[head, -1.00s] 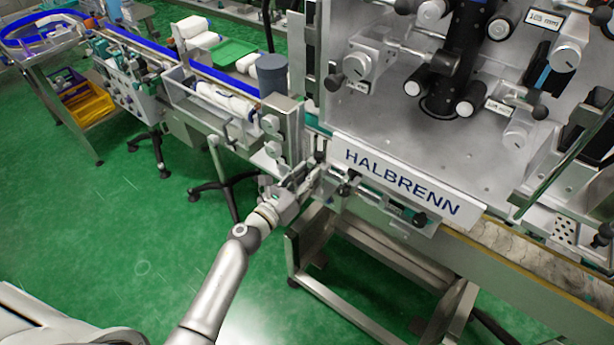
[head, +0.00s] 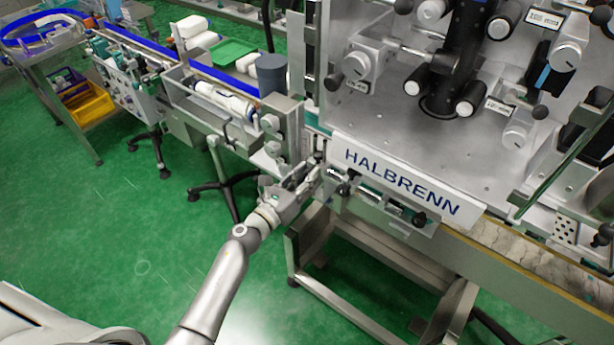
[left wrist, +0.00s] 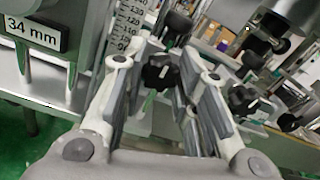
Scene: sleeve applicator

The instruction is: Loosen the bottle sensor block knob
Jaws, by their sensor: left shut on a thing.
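A black lobed knob (left wrist: 160,72) sits between the fingers of my left gripper (left wrist: 165,75) in the left wrist view. The fingers are closed in on it from both sides. A scale with numbers stands just behind and left of it. In the head view my left gripper (head: 312,178) reaches to the machine's front edge, left of the HALBRENN sign (head: 402,182). The gripper hides the held knob there. My right gripper is in neither view.
More black knobs, one (left wrist: 242,101) right of the fingers, crowd the left wrist view. A "34 mm" label (left wrist: 33,35) is at its upper left. In the head view a conveyor (head: 222,75) runs to the upper left. Green floor (head: 120,225) lies open at left.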

